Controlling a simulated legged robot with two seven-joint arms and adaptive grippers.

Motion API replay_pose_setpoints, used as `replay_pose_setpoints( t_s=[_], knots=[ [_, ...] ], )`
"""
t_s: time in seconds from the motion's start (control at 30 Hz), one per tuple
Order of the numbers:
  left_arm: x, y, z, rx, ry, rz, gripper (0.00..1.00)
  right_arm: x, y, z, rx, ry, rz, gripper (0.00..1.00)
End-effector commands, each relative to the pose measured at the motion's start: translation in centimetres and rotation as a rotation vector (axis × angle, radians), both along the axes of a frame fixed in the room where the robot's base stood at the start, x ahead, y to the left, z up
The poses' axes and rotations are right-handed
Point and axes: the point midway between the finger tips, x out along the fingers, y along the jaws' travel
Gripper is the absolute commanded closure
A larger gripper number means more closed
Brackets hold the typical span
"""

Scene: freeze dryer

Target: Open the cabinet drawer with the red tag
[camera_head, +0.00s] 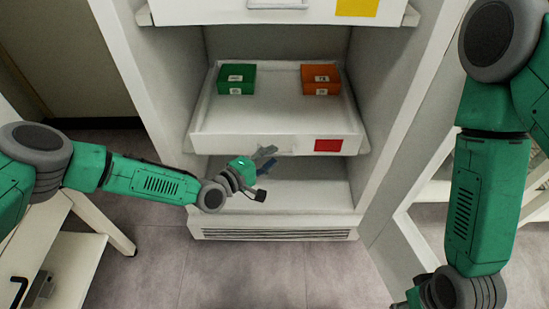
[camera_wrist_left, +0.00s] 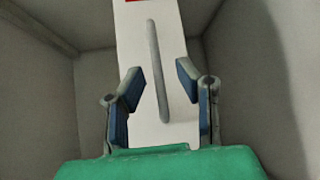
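The white drawer (camera_head: 225,144) with the red tag (camera_head: 328,145) stands open, its inside visible from above. Its front also shows in the left wrist view (camera_wrist_left: 140,45), with a long grey handle (camera_wrist_left: 157,70) and the edge of the red tag (camera_wrist_left: 135,1) at the top. My left gripper (camera_head: 266,158) is at the drawer front, left of the tag. In the wrist view its two blue-padded fingers (camera_wrist_left: 159,72) are apart, one on each side of the handle, with gaps between. My right arm hangs at the right; its gripper fingers are out of the picture.
A green box (camera_head: 236,78) and an orange box (camera_head: 321,78) lie in the drawer. Above is another drawer (camera_head: 230,12) with a yellow tag (camera_head: 357,7). Cabinet walls flank both sides. A white table (camera_head: 80,262) stands lower left. The floor in front is clear.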

Motion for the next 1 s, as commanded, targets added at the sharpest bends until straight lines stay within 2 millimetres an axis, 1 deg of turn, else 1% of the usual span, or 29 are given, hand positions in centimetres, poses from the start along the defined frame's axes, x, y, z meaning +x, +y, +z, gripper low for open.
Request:
replay_pose_setpoints(
  t_s=[0.03,0.2,0.47,0.53,0.57,0.83,0.93,1.0],
  knots=[
    [0.4,-0.4,-0.2,-0.001,-0.001,0.0,0.71,0.0,0.0,-0.4,0.0,0.0,0.0,0.6],
    [1.0,-1.1,-0.2,0.0,0.0,0.0,0.71,0.0,0.0,-0.6,0.0,0.0,0.0,0.6],
    [1.1,-1.2,-0.2,-0.001,0.001,0.0,0.71,0.0,0.0,-0.5,0.0,0.0,0.0,0.6],
    [1.1,-1.2,-0.2,-0.001,0.001,0.0,0.92,0.0,0.0,-0.5,0.0,0.0,0.0,0.6],
    [1.1,-1.1,-0.2,0.0,0.0,0.0,1.0,0.0,0.0,-0.5,0.0,0.0,0.0,0.6],
    [0.9,-1.1,-0.3,0.001,0.003,0.0,1.0,0.0,0.0,-0.5,0.0,0.0,0.0,0.6],
    [0.4,-1.1,-0.3,0.002,0.004,0.0,1.0,0.0,0.0,-0.2,0.0,0.0,0.0,0.6],
    [-0.3,-1.1,-0.2,0.002,0.005,0.0,1.0,0.0,0.0,0.1,0.0,0.0,0.0,0.6]
  ],
)
